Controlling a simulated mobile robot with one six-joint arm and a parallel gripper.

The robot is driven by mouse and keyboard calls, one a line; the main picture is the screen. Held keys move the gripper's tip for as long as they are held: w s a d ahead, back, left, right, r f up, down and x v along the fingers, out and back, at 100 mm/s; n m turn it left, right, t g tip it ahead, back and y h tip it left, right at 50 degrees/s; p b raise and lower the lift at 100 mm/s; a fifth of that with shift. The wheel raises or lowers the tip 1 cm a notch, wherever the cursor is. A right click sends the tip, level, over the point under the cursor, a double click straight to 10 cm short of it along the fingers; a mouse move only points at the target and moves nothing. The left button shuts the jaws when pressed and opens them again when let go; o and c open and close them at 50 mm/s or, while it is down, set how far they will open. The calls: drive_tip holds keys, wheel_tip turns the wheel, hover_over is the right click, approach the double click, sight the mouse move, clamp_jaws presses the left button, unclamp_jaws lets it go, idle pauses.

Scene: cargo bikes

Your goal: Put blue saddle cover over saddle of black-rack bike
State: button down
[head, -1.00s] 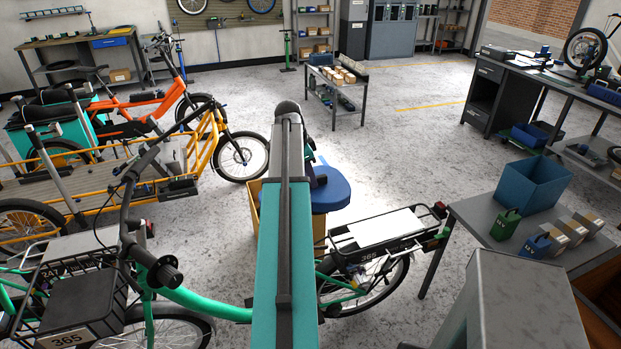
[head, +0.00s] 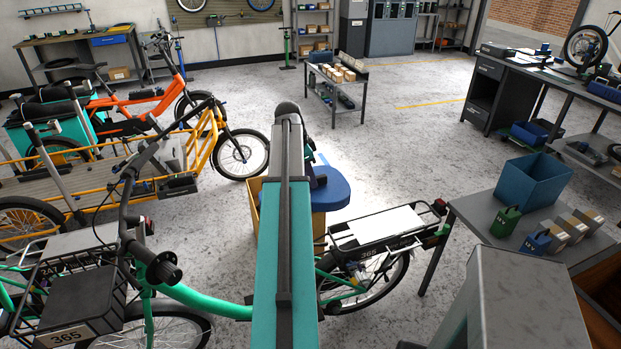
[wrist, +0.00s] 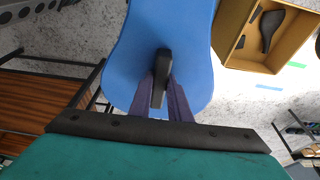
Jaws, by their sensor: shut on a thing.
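The blue saddle cover (head: 331,194) shows in the head view just right of my arm, above the middle of a green-framed bike. In the wrist view the cover (wrist: 125,45) is spread broad side up, and my gripper (wrist: 161,95) is shut on a black upright piece at its middle. The bike's black rear rack (head: 385,243) extends to the right of the cover. The bike's saddle is not visible, being hidden by the cover or my arm. I cannot tell whether the cover touches it.
A cardboard box (wrist: 230,40) holding a black saddle (wrist: 271,28) stands beside the cover in the wrist view. A grey bench (head: 478,215) with a blue bin (head: 533,190) and several small boxes is close on the right. An orange bike (head: 135,100) stands at the left. Open floor lies behind.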

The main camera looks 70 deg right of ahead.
drive_tip(key=shift+f+b, duration=0.3)
drive_tip(key=shift+f, duration=0.4)
idle(0.3)
drive_tip(key=c, duration=1.6)
unclamp_jaws()
drive_tip(key=shift+o, duration=0.2)
drive_tip(key=shift+r, duration=0.15)
drive_tip(key=b+v, duration=0.3)
drive_tip(key=v, duration=1)
drive_tip(key=shift+r, duration=0.3)
drive_tip(key=shift+w+a, duration=0.1)
